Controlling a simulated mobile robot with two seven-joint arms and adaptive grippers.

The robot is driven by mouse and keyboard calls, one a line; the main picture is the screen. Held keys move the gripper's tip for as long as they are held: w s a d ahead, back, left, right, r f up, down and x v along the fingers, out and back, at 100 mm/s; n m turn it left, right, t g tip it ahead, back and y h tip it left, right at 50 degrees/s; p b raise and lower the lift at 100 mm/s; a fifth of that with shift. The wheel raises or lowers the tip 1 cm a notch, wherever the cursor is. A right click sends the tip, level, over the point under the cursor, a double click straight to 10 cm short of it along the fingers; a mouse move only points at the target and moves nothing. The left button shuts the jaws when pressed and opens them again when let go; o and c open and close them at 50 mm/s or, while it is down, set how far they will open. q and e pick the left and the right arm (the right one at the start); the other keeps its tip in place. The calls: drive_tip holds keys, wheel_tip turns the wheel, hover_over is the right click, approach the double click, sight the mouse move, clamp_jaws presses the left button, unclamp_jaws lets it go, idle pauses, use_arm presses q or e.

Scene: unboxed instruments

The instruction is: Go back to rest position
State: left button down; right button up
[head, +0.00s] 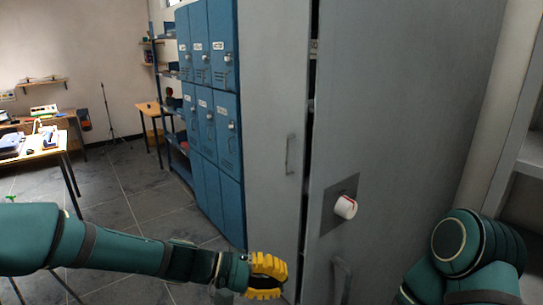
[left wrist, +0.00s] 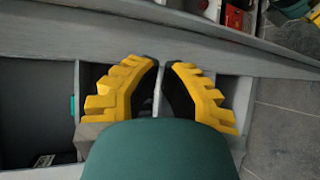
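My left arm comes in from the left in the head view. Its yellow gripper (head: 277,276) is in front of the lower part of the grey cabinet (head: 272,120). The left wrist view shows both yellow-backed fingers (left wrist: 161,64) with a narrow gap between their tips and nothing held. A pale shelf or cabinet edge lies behind them. My right arm is folded at the lower right of the head view, and its gripper is out of the picture.
The grey door (head: 410,110) with a white and red knob (head: 345,207) stands slightly ajar. Blue lockers (head: 208,120) line the wall to its left. A table (head: 40,148) with instruments and a tripod (head: 108,110) stand farther left. Tiled floor lies between.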

use_arm(q)
drive_tip(key=s+a+f+y, duration=0.3)
drive_tip(key=f, duration=0.8)
drive_tip(key=s+a+f+y, duration=0.4)
drive_tip(key=f, duration=0.7)
drive_tip(key=s+a+f+t+y, duration=0.1)
drive_tip(key=s+a+f+y, duration=0.3)
drive_tip(key=f, duration=0.7)
drive_tip(key=shift+s+a, duration=0.25)
drive_tip(key=shift+f, duration=0.1)
